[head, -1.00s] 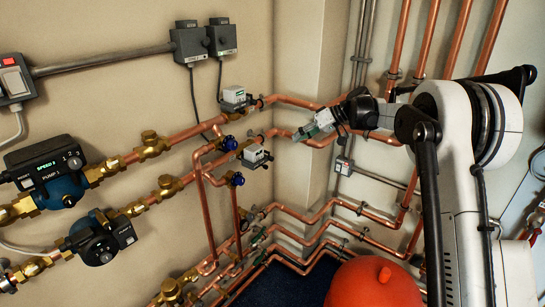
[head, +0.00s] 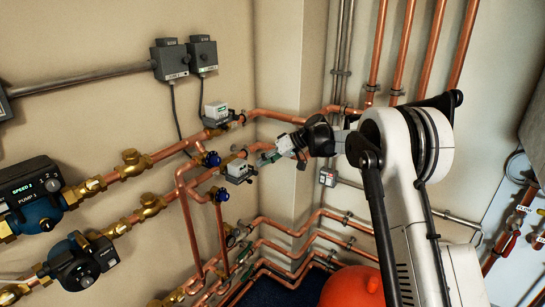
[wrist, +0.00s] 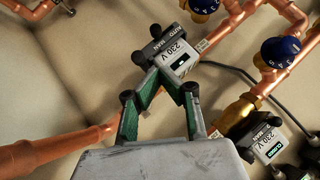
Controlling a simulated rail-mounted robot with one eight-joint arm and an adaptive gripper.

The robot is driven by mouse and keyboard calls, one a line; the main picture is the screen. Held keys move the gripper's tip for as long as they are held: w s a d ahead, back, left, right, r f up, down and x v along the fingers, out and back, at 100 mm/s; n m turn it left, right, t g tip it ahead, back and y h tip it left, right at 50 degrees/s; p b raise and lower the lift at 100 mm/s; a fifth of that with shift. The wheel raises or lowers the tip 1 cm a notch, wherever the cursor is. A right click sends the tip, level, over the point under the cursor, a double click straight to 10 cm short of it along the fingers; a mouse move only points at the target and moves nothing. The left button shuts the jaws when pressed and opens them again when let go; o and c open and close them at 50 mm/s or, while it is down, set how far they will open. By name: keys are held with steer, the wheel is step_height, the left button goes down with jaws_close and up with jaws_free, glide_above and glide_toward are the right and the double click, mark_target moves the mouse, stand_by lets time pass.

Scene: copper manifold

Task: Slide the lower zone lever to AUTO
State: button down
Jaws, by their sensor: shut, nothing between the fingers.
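The lower zone valve's grey-white actuator (head: 238,171) sits on the lower copper pipe in the head view. Contact is unclear. In the head view my gripper (head: 266,158) is just right of the actuator.
The upper zone actuator (head: 215,112) stands above; it shows at the lower right of the wrist view (wrist: 262,138). Blue-capped valves (head: 210,158) and copper pipes crowd the left. An orange-red rounded object (head: 352,287) stands below my arm. The wall corner is close behind.

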mark_target(256, 174)
steer(key=shift+s+a+f, duration=0.3)
steer(key=shift+a+f, duration=0.1)
steer(key=shift+f, duration=0.3)
steer(key=shift+s+a+f, duration=0.25)
steer(key=shift+a+f, duration=0.15)
steer(key=shift+f, duration=0.25)
steer(key=shift+s+a+f, duration=0.3)
steer(key=shift+a+f, duration=0.1)
steer(key=shift+f, duration=0.3)
steer(key=shift+s+a+b, duration=0.25)
steer(key=shift+s+a, duration=0.2)
steer(key=shift+s, duration=0.15)
steer(key=shift+s+a+b, duration=0.25)
steer(key=shift+s+a, duration=0.15)
steer(key=shift+s, duration=0.2)
